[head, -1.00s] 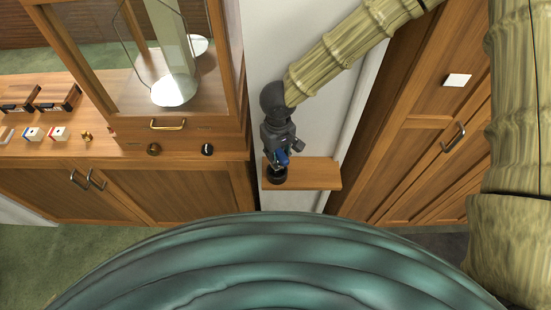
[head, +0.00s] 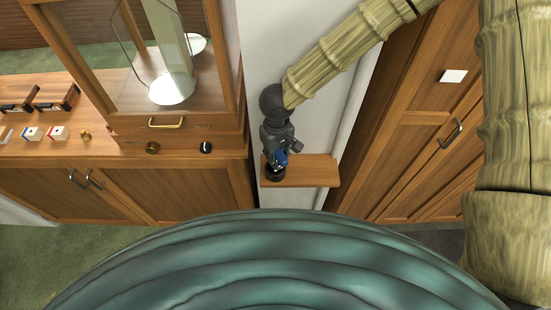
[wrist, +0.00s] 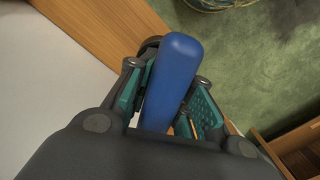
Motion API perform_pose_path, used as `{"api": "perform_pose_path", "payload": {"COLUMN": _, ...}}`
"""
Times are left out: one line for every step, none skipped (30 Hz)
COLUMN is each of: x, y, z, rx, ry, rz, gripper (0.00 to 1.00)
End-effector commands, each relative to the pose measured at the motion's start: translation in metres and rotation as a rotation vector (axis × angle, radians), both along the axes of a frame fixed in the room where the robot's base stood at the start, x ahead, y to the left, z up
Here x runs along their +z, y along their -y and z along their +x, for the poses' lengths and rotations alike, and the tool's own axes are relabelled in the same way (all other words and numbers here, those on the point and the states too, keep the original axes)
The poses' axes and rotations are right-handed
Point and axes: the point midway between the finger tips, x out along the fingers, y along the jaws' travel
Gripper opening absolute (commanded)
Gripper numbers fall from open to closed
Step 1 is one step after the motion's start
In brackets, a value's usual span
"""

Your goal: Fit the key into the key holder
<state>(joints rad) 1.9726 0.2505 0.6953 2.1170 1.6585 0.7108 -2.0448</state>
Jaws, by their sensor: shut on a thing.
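The key shows as a blue, rounded bar (wrist: 172,80) between the teal pads of my gripper (wrist: 167,98) in the wrist view. My gripper is shut on it. In the head view, my gripper (head: 279,158) points down over the left end of a small wooden shelf, with a bit of the blue key (head: 282,159) showing. A round black piece (head: 275,173), perhaps the key holder, sits on the shelf just below the gripper. A dark round edge (wrist: 150,43) shows behind the key in the wrist view. The key's far end is hidden, so I cannot tell whether it touches the holder.
The wooden shelf (head: 315,171) is bare to the right of my gripper. A wooden cabinet (head: 425,120) stands at the right. At the left, a counter (head: 110,150) bears a glass-fronted case (head: 178,127) and small items. Green carpet (wrist: 240,60) lies below.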

Motion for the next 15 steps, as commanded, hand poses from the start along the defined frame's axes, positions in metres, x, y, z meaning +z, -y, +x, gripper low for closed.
{"api": "perform_pose_path", "payload": {"x": -0.0064, "y": 0.0011, "z": -0.0007, "rx": -0.003, "ry": -0.006, "rz": -0.002, "gripper": 0.00}}
{"api": "perform_pose_path", "payload": {"x": -0.0071, "y": 0.0011, "z": -0.0006, "rx": -0.003, "ry": -0.006, "rz": -0.002, "gripper": 0.00}}
{"api": "perform_pose_path", "payload": {"x": -0.0068, "y": 0.0010, "z": -0.0003, "rx": -0.002, "ry": -0.006, "rz": -0.002, "gripper": 0.27}}
{"api": "perform_pose_path", "payload": {"x": -0.0069, "y": 0.0010, "z": -0.0002, "rx": -0.002, "ry": -0.006, "rz": -0.002, "gripper": 0.32}}
{"api": "perform_pose_path", "payload": {"x": -0.0070, "y": 0.0010, "z": -0.0001, "rx": -0.002, "ry": -0.006, "rz": -0.002, "gripper": 0.38}}
{"api": "perform_pose_path", "payload": {"x": -0.0071, "y": 0.0010, "z": 0.0000, "rx": -0.002, "ry": -0.006, "rz": -0.002, "gripper": 0.45}}
{"api": "perform_pose_path", "payload": {"x": -0.0071, "y": 0.0010, "z": 0.0000, "rx": -0.002, "ry": -0.006, "rz": -0.002, "gripper": 0.48}}
{"api": "perform_pose_path", "payload": {"x": -0.0071, "y": 0.0009, "z": 0.0001, "rx": -0.002, "ry": -0.006, "rz": -0.002, "gripper": 0.48}}
{"api": "perform_pose_path", "payload": {"x": -0.0072, "y": 0.0009, "z": 0.0002, "rx": -0.002, "ry": -0.006, "rz": -0.002, "gripper": 0.48}}
{"api": "perform_pose_path", "payload": {"x": -0.0072, "y": 0.0010, "z": 0.0003, "rx": -0.002, "ry": -0.006, "rz": -0.002, "gripper": 0.48}}
{"api": "perform_pose_path", "payload": {"x": -0.0073, "y": 0.0010, "z": 0.0003, "rx": -0.002, "ry": -0.006, "rz": -0.002, "gripper": 0.48}}
{"api": "perform_pose_path", "payload": {"x": -0.0073, "y": 0.0010, "z": 0.0003, "rx": -0.002, "ry": -0.006, "rz": -0.002, "gripper": 0.48}}
{"api": "perform_pose_path", "payload": {"x": -0.0073, "y": 0.0010, "z": 0.0004, "rx": -0.002, "ry": -0.006, "rz": -0.002, "gripper": 0.48}}
{"api": "perform_pose_path", "payload": {"x": -0.0076, "y": 0.0011, "z": 0.0003, "rx": -0.002, "ry": -0.007, "rz": -0.003, "gripper": 0.48}}
{"api": "perform_pose_path", "payload": {"x": -0.0074, "y": 0.0011, "z": 0.0004, "rx": -0.002, "ry": -0.007, "rz": -0.003, "gripper": 0.48}}
